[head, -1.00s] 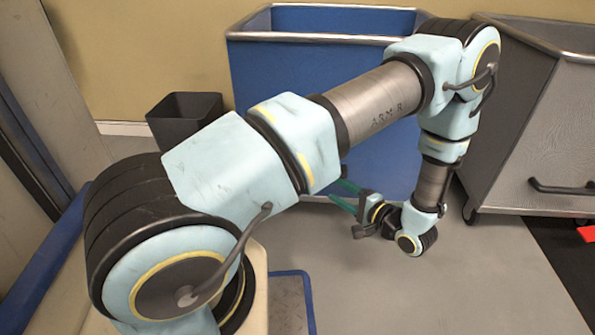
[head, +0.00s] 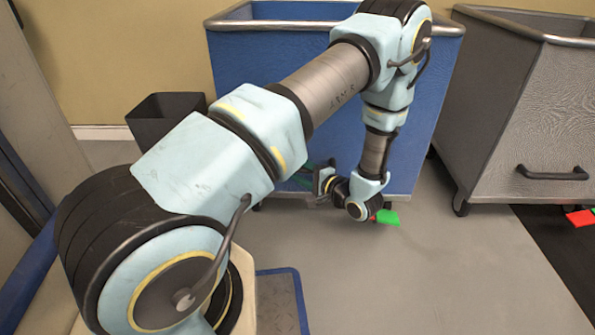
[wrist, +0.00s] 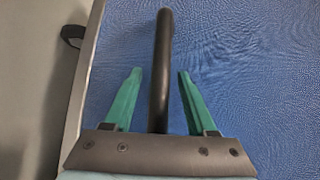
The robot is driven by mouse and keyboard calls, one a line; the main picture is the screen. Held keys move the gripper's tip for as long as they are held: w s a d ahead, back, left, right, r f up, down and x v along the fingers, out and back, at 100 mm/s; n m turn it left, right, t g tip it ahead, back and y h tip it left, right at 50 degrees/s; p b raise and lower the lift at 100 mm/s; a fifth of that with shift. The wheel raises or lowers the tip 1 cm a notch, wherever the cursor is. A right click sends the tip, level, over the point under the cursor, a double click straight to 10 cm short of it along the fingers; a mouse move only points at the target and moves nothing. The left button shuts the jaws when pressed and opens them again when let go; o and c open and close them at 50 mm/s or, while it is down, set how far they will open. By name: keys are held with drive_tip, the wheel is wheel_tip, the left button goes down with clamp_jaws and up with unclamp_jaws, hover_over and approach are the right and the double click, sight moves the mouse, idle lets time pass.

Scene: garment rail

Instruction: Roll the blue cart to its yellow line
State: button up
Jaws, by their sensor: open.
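The blue cart (head: 240,90) stands against the back wall, partly hidden behind my arm. In the wrist view its textured blue panel (wrist: 250,60) fills most of the picture. A black bar handle (wrist: 163,50) runs in front of that panel. My gripper (wrist: 160,75) is open, with one green finger on each side of the handle and a gap to it on both sides. In the head view my gripper (head: 305,174) is low in front of the cart, its fingers partly hidden by the wrist. No yellow line is visible.
A green marker (head: 387,217) and a red marker (head: 580,217) lie on the floor. A black bin (head: 165,120) is left of the blue cart.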

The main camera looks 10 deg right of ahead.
drive_tip(key=shift+c, duration=0.4)
clamp_jaws()
idle(0.9)
